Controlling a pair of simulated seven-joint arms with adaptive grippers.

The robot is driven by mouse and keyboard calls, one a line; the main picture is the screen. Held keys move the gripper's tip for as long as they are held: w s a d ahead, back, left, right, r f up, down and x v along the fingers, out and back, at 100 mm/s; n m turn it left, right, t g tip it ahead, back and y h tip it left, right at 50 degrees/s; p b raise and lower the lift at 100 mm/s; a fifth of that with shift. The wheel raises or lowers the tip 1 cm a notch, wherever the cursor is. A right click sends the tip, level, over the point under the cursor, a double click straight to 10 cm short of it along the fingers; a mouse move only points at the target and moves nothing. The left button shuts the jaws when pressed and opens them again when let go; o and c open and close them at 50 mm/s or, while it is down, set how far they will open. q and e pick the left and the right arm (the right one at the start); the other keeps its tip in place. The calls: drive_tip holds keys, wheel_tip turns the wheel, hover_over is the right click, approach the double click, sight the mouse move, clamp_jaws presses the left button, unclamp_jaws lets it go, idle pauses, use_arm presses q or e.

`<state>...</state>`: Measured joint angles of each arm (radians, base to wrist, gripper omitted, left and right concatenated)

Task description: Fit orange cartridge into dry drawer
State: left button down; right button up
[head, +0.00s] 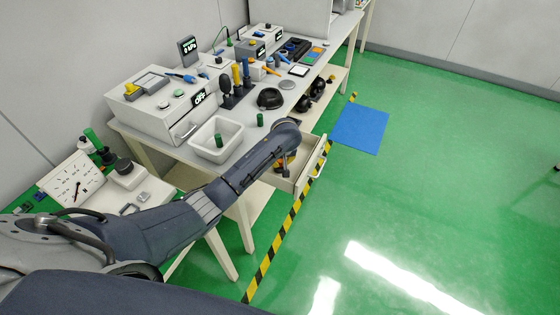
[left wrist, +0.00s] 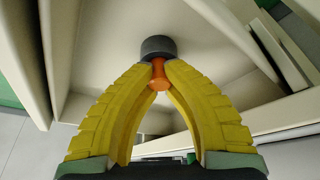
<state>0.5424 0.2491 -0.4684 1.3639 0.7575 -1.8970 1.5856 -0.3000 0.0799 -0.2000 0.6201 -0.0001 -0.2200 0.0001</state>
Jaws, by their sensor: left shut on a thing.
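My left gripper (head: 285,168) reaches down into the open drawer (head: 318,166) under the front edge of the workbench. In the left wrist view, the yellow fingertips of my left gripper (left wrist: 158,68) are shut on the orange cartridge (left wrist: 159,78), which has a dark grey round end. The cartridge is over or against the pale drawer interior; I cannot tell whether it touches the floor. My arm hides much of the drawer in the head view. My right gripper is not in view.
A white bin (head: 216,140) holding a green cylinder stands on the workbench, with another green cylinder (head: 260,120) and a black round device (head: 270,98) nearby. Pale drawer walls (left wrist: 35,60) stand close around the gripper.

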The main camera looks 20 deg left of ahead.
use_arm(q)
drive_tip(key=shift+f, duration=0.1)
drive_tip(key=c, duration=1.5)
unclamp_jaws()
drive_tip(key=shift+v, duration=6.15)
